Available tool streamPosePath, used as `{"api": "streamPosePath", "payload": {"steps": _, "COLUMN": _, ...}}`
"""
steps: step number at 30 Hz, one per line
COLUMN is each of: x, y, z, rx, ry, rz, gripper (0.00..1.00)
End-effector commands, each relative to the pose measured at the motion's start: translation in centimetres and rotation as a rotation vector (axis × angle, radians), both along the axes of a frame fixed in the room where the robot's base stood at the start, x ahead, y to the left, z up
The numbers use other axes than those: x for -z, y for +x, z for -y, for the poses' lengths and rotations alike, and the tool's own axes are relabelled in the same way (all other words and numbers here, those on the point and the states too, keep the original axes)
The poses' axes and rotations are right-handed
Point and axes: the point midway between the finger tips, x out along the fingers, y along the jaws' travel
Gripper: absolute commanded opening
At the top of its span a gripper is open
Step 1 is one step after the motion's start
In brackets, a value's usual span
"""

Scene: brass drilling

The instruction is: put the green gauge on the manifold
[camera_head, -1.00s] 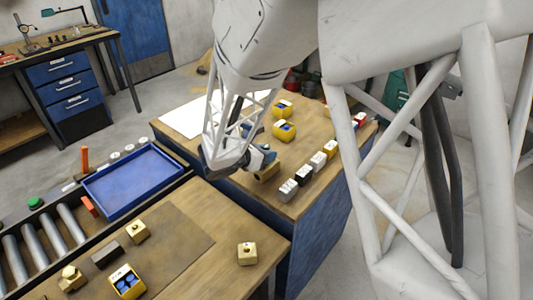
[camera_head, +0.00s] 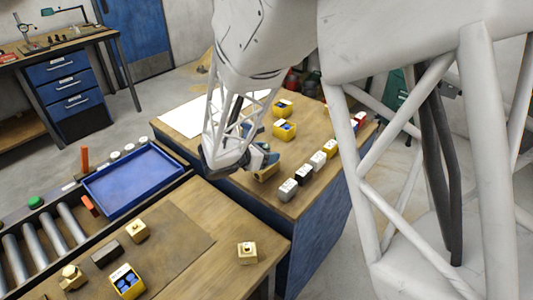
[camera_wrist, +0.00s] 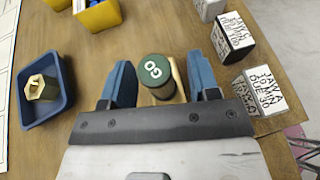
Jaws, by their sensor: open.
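The green gauge (camera_wrist: 155,72) is a short dark cylinder with a green top marked "GO", seen in the wrist view. It stands against or on a tan block (camera_wrist: 177,76), whose contact with it I cannot make out. My gripper (camera_wrist: 160,75) is open, with one blue finger on each side of the gauge and gaps visible. In the head view my gripper (camera_head: 262,161) is low over the far bench, beside a brass-coloured block (camera_head: 267,173), and the gauge is hidden. I cannot tell which brass part is the manifold; brass blocks (camera_head: 247,254) sit on the near bench.
Lettered blocks (camera_wrist: 232,37) stand close right of my gripper. A small blue tray (camera_wrist: 47,92) holding a brass hex fitting (camera_wrist: 40,87) lies left, with yellow bins (camera_wrist: 98,14) beyond. A large blue tray (camera_head: 135,180) sits by the rollers. Bare wood surrounds the near-bench block.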

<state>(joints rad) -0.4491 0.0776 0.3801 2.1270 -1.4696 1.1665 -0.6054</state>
Motion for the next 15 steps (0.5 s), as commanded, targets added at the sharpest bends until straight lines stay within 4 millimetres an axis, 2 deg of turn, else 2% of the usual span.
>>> {"api": "streamPosePath", "payload": {"steps": 8, "x": -0.7, "y": -0.8, "z": -1.2, "rx": -0.001, "ry": 0.001, "rz": 0.001, "gripper": 0.55}}
{"api": "streamPosePath", "payload": {"steps": 15, "x": -1.8, "y": -2.2, "z": -3.4, "rx": -0.002, "ry": 0.000, "rz": 0.002, "gripper": 0.55}}
